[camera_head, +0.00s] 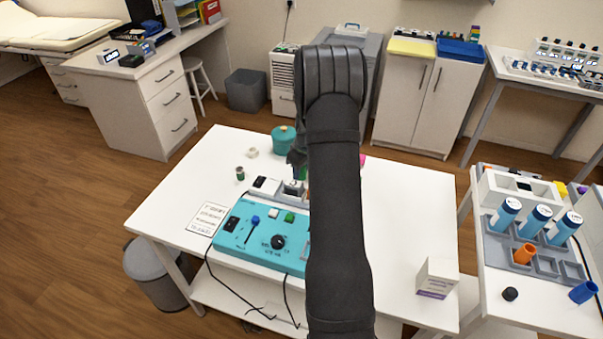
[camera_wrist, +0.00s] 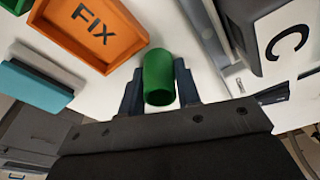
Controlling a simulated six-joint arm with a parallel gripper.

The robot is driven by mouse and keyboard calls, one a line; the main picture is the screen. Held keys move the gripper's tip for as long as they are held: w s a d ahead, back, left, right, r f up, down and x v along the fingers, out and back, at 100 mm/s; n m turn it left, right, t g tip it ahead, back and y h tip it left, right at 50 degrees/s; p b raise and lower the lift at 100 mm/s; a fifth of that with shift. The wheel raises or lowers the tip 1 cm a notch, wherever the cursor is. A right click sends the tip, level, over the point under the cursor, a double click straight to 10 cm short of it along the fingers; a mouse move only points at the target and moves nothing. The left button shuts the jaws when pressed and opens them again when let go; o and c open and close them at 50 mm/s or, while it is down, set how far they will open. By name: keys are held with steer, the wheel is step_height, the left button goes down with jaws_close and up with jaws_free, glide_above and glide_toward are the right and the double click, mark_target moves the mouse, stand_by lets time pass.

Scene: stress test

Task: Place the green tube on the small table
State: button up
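In the wrist view a green tube (camera_wrist: 158,76) stands between the two fingers of my gripper (camera_wrist: 159,82). A second white table (camera_head: 500,310) stands at the right. I cannot tell which one is the small table.
An orange tray marked FIX (camera_wrist: 92,32) and a box marked C (camera_wrist: 288,40) flank the tube. The middle table holds a teal control box (camera_head: 262,240), a teal pot (camera_head: 283,139) and a white carton (camera_head: 437,278). The right table holds a grey rack (camera_head: 545,262) with blue-capped tubes.

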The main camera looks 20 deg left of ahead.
steer(key=c, duration=0.4)
steer(key=shift+c, duration=0.2)
steer(key=shift+r, duration=0.45)
steer(key=r, duration=0.2)
steer(key=d+r, duration=0.1)
steer(key=r, duration=0.1)
steer(key=s+d+r, duration=0.2)
steer(key=d+r, duration=0.4)
steer(key=d, duration=0.5)
steer(key=d+f+m, duration=0.2)
steer(key=d+m, duration=0.2)
steer(key=d+f+m+h, duration=0.1)
steer(key=d+f+m, duration=0.1)
steer(key=d+m, duration=0.2)
steer(key=s+d+f+m, duration=0.1)
steer(key=d+f+m, duration=0.2)
steer(key=d+m, duration=0.1)
steer(key=shift+d+t, duration=0.3)
steer(key=shift+t, duration=0.1)
steer(key=shift+s+d+f+m+h, duration=0.15)
steer(key=shift+d+f+m+h, duration=0.2)
steer(key=shift+d+m, duration=0.35)
